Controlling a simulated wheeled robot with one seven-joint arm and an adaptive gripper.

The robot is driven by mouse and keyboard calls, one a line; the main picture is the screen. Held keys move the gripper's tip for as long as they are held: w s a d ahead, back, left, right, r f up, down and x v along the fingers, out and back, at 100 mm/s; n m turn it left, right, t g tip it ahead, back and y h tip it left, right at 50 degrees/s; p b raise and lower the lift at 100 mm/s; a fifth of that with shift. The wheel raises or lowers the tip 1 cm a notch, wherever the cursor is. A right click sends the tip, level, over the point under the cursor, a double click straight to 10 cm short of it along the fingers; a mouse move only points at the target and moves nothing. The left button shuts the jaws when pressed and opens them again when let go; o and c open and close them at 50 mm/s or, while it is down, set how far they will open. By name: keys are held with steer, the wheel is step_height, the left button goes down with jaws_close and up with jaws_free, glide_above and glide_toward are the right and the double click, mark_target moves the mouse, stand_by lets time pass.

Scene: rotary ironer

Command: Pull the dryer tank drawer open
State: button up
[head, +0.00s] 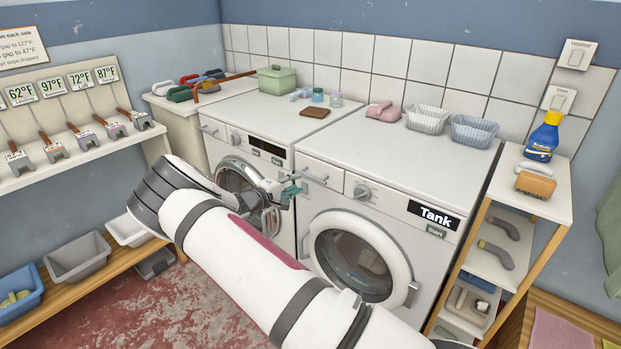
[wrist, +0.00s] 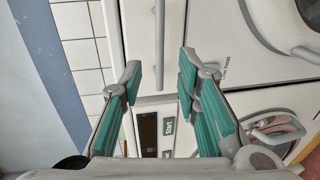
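The dryer tank drawer (head: 322,172) is at the upper left of the right-hand white machine's front, which carries a "Tank" label (head: 433,215). It looks closed. Its grey bar handle (head: 313,178) stands off the front; in the wrist view the handle (wrist: 159,45) runs lengthwise from the top edge. My gripper (head: 289,190) is just in front of and left of the drawer in the head view. In the wrist view my gripper (wrist: 160,68) has its teal-padded fingers apart, one on each side of the handle's near end. I see no contact; the depth gap is unclear.
The right machine's round door (head: 360,255) is below the drawer. The left machine (head: 262,150) stands close beside it with its own round door. A shelf rack (head: 490,250) is at the right. The floor (head: 170,310) in front shows some free room.

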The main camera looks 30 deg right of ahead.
mark_target(310, 176)
steer(key=x, duration=0.8)
steer(key=shift+w+d, duration=0.15)
steer(key=shift+d, duration=0.2)
steer(key=shift+c, duration=0.4)
jaws_close()
